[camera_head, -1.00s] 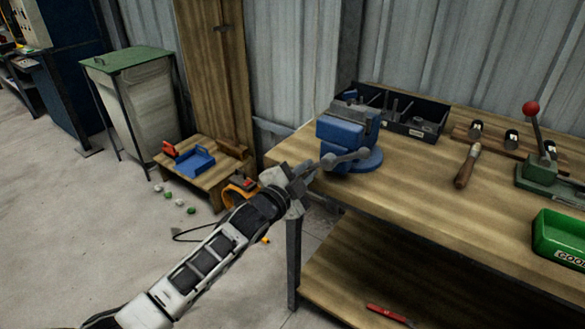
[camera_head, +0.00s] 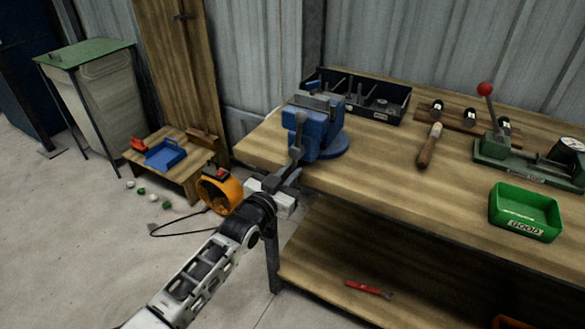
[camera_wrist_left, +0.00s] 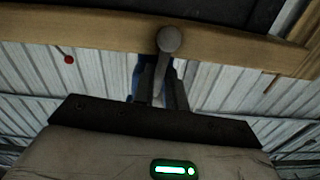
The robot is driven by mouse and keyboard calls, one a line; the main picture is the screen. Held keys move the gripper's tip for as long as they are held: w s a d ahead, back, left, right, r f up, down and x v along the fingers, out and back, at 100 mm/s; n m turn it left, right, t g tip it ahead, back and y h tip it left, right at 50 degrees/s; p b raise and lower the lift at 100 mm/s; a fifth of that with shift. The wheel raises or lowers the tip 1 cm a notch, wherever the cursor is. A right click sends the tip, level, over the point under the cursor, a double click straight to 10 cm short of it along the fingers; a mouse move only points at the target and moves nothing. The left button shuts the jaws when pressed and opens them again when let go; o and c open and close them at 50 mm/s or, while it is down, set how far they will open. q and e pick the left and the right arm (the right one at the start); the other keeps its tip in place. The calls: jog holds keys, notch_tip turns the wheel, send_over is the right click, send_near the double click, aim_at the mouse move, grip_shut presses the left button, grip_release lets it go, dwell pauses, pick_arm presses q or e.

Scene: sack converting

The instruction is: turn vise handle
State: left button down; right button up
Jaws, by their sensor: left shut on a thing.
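The blue vise (camera_head: 322,133) is mounted at the left end of the wooden workbench. Its grey handle (camera_head: 298,139) stands nearly upright in front of the vise, with a round knob at its top end. My left gripper (camera_head: 290,173) is shut on the lower part of the handle, just off the bench's front edge. In the left wrist view, the handle's round knob (camera_wrist_left: 169,39) sits ahead of the fingers (camera_wrist_left: 161,90), with the bar running back between them. The handle's lower end is hidden by the gripper. My right gripper is out of view.
On the workbench (camera_head: 385,176) are a black parts tray (camera_head: 392,119), a wooden-handled tool (camera_head: 429,146), a green press (camera_head: 500,155) and a green bin (camera_head: 520,205). A red tool (camera_head: 365,288) lies on the lower shelf. An orange round device (camera_head: 228,193) is beside the low stand.

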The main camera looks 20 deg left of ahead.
pick_arm(q)
jog(key=shift+d+r+n, duration=0.15)
jog(key=shift+d+n, duration=0.1)
jog(key=shift+n, duration=0.25)
jog(key=c, duration=1.4)
grip_release()
jog(key=shift+w+d, duration=0.1)
jog(key=shift+c, duration=0.2)
jog(key=v, duration=1.6)
